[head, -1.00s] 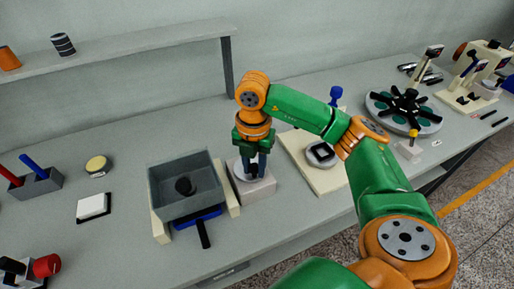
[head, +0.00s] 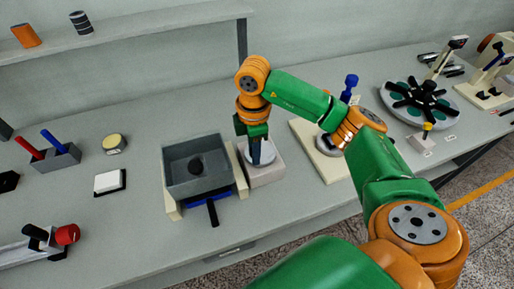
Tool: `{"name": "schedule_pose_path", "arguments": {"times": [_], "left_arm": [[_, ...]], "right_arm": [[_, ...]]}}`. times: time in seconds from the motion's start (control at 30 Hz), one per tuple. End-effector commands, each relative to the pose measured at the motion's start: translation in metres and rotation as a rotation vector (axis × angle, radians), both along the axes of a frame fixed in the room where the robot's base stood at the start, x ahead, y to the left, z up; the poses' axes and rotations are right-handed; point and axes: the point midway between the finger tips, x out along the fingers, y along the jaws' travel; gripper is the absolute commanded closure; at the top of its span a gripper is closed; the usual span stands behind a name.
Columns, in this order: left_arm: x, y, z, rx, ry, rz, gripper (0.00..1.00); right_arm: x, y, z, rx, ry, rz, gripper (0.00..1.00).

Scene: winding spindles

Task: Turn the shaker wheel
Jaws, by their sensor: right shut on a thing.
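The shaker wheel (head: 271,154) is a pale grey disc on top of a light block, right beside the grey open-topped shaker box (head: 197,148). My right gripper (head: 261,158) points down over the wheel from above. It is shut on the wheel's small dark knob, which the fingers mostly hide. My left gripper is not in view.
A cream board (head: 312,160) with a grey round part stands just right of the wheel, behind my right forearm. A round carousel (head: 421,104) is farther right. A white pad (head: 108,181) and a yellow-topped tin (head: 114,143) lie left.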

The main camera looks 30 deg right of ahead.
Motion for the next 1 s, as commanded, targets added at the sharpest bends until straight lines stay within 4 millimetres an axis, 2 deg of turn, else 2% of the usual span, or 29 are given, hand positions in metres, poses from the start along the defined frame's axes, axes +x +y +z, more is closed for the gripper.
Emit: {"name": "schedule_pose_path", "arguments": {"times": [0.4,0.93,0.97,1.0], "left_arm": [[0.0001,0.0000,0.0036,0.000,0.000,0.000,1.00],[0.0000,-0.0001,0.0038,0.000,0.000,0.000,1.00],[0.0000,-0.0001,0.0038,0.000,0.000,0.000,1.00],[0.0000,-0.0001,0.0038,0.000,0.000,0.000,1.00]], "right_arm": [[0.0039,0.0019,-0.0008,-0.001,0.004,-0.158,1.00],[0.0045,0.0020,-0.0009,0.000,0.002,-0.177,1.00],[0.0045,0.0020,-0.0009,0.000,0.002,-0.176,0.63],[0.0045,0.0020,-0.0009,0.000,0.002,-0.176,0.53]]}}
